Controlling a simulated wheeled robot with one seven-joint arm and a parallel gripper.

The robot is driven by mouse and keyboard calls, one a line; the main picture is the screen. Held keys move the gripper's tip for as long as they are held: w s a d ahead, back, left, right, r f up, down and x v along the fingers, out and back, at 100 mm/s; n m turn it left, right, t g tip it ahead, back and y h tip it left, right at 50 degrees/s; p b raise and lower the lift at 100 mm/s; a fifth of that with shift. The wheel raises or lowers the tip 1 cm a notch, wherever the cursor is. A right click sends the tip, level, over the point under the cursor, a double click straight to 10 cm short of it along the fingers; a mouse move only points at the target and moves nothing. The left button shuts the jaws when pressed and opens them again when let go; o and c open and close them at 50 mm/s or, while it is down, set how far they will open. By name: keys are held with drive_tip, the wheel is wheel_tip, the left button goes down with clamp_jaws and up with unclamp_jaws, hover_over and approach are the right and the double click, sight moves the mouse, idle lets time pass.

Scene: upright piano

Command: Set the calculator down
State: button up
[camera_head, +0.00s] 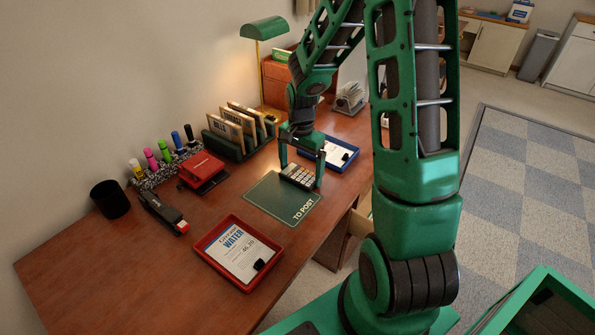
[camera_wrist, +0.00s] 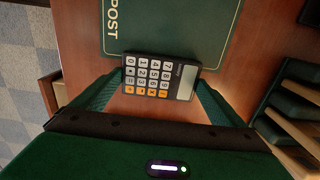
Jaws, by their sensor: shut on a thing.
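The calculator (camera_head: 298,176) is black with a light display and pale and orange keys. It also shows in the wrist view (camera_wrist: 158,78), face up between the two green fingers. My gripper (camera_head: 301,174) is shut on it, one finger at each end. The calculator is at the far edge of the green "TO POST" mat (camera_head: 272,197) and overlaps that edge in the wrist view, where the mat (camera_wrist: 170,25) lies beyond it. I cannot tell whether it touches the surface or hangs slightly above it.
A red tray (camera_head: 211,259) with a water bill stands nearer, and a blue tray (camera_head: 348,163) stands right of my gripper. A letter rack (camera_head: 217,146), red hole punch (camera_head: 203,171), stapler (camera_head: 163,211), marker holder and black cup (camera_head: 110,199) line the wall side. The mat's near part is bare.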

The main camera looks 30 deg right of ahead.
sight(300, 173)
drive_tip(key=shift+f, duration=0.25)
drive_tip(key=o, duration=0.8)
wheel_tip(300, 173, up, 12)
drive_tip(key=s+d+r+n, duration=0.1)
drive_tip(key=s+r+n, duration=0.2)
drive_tip(key=s, duration=1.1)
drive_tip(key=s+d+r+n, duration=0.1)
drive_tip(key=s+r+n, duration=0.2)
drive_tip(key=s, duration=1.1)
drive_tip(key=shift+d+r+n, duration=0.2)
drive_tip(key=shift+r+n, duration=0.2)
drive_tip(key=shift+n, duration=0.2)
